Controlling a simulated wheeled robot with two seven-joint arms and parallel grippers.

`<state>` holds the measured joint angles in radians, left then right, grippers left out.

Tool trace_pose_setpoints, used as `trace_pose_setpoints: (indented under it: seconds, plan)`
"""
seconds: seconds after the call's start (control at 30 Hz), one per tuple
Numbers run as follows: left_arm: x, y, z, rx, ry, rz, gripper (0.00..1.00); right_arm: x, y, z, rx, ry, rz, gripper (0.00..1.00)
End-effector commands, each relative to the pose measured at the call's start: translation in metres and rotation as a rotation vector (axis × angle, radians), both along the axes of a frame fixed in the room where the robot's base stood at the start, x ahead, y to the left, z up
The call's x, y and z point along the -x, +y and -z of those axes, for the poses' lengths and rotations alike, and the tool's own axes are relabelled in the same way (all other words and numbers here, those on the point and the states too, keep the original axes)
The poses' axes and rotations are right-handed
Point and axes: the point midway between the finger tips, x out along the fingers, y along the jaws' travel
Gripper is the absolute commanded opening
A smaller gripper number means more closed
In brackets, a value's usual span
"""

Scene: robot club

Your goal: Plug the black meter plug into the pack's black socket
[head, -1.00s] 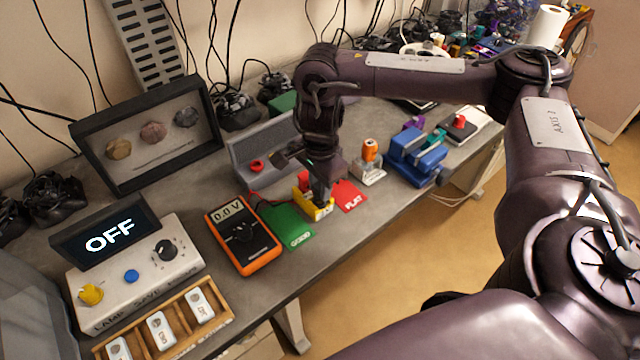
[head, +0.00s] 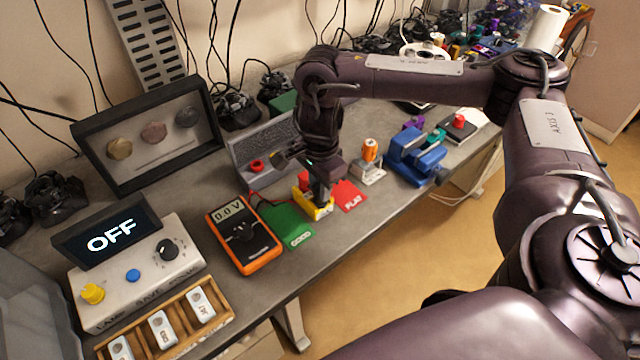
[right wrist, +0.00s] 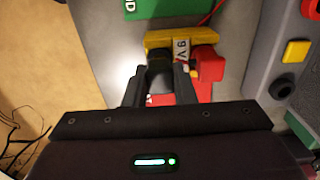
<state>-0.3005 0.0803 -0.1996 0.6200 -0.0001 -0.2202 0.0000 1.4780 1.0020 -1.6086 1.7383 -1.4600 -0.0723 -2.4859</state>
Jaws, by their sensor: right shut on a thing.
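The yellow pack (head: 318,212) with a 9V label sits on the bench below my right gripper (head: 320,192). In the right wrist view the pack (right wrist: 158,40) lies just past the fingertips. My right gripper (right wrist: 160,84) is shut on the black plug (right wrist: 160,70), which is at the pack's black side. The fingers and plug hide the black socket, so I cannot tell how far in the plug is. A red plug (right wrist: 209,64) is at the pack's other side. The orange meter (head: 243,240) reads 0.0 V. My left gripper is not in view.
A green GOOD mat (head: 287,226) and a red FLAT mat (head: 350,197) flank the pack. A grey panel with a red knob (head: 256,165) stands behind. A small stand with an orange top (head: 369,152) and a blue vise (head: 418,160) are to the right.

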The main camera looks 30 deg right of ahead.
Motion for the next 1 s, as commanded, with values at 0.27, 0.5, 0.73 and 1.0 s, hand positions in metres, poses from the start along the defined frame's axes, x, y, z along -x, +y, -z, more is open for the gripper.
trace_pose_setpoints:
  seconds: [0.27,0.5,0.73,1.0]
  plan:
    - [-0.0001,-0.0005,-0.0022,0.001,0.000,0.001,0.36,0.0008,-0.0002,0.0016,0.000,0.001,0.000,0.04]
    - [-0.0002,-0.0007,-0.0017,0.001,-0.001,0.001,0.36,0.0007,-0.0003,0.0018,0.000,0.001,0.000,0.04]
    - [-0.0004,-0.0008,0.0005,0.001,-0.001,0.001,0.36,0.0005,-0.0001,0.0055,0.000,0.001,0.000,0.04]
    - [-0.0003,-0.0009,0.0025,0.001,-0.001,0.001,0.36,0.0001,0.0000,0.0094,0.000,0.000,0.000,0.04]
